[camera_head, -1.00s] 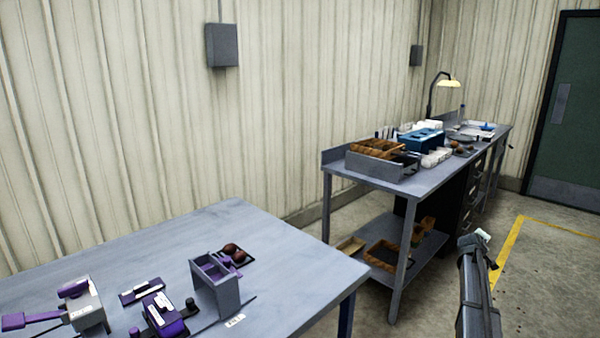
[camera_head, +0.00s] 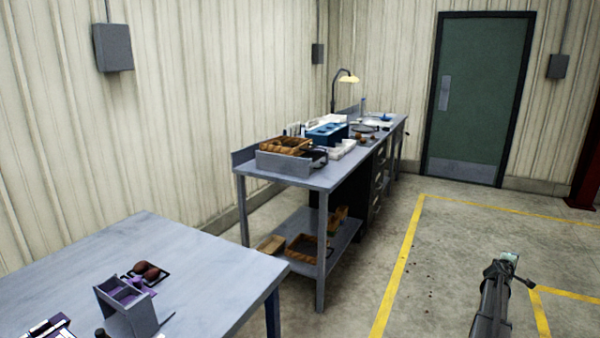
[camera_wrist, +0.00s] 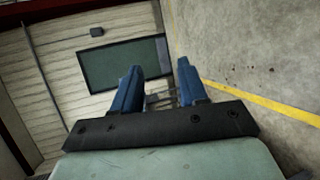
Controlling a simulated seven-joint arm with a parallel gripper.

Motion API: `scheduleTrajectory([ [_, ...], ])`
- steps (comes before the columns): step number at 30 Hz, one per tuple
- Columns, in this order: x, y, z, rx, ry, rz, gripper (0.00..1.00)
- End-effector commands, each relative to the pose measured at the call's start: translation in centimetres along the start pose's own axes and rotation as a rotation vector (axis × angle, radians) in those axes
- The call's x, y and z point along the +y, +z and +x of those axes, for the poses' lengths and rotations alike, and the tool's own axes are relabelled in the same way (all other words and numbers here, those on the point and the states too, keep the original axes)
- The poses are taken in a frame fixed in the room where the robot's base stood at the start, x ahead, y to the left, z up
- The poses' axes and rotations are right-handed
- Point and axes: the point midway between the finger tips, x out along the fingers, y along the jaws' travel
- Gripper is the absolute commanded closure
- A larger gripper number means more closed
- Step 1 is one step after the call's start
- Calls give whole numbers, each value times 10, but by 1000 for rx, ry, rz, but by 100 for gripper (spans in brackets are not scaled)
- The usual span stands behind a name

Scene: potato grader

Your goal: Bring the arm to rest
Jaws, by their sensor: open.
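My gripper (camera_wrist: 157,88) shows in the wrist view as two blue fingers standing apart with nothing between them. Beyond the fingers are the floor, the pale wall and the green door, tilted in that view. In the head view my arm stands at the lower right over bare floor, and its end (camera_head: 507,262) is clear of both tables. The fingers are too small to make out there.
A grey table (camera_head: 190,262) at the lower left holds a grey divided box (camera_head: 128,305) and a black tray with brown potatoes (camera_head: 146,271). A longer workbench (camera_head: 325,178) stands behind it. The floor toward the green door (camera_head: 482,90) is open, marked with yellow lines (camera_head: 400,270).

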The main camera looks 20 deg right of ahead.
Motion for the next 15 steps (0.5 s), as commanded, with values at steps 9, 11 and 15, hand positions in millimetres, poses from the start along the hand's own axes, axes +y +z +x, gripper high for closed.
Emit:
scheduleTrajectory([
  [9, -74, 14, -14, -34, -83, 21, 57],
  [11, -88, 6, -20, -34, -104, 34, 57],
  [15, -125, -15, -38, -32, -160, 68, 57],
])
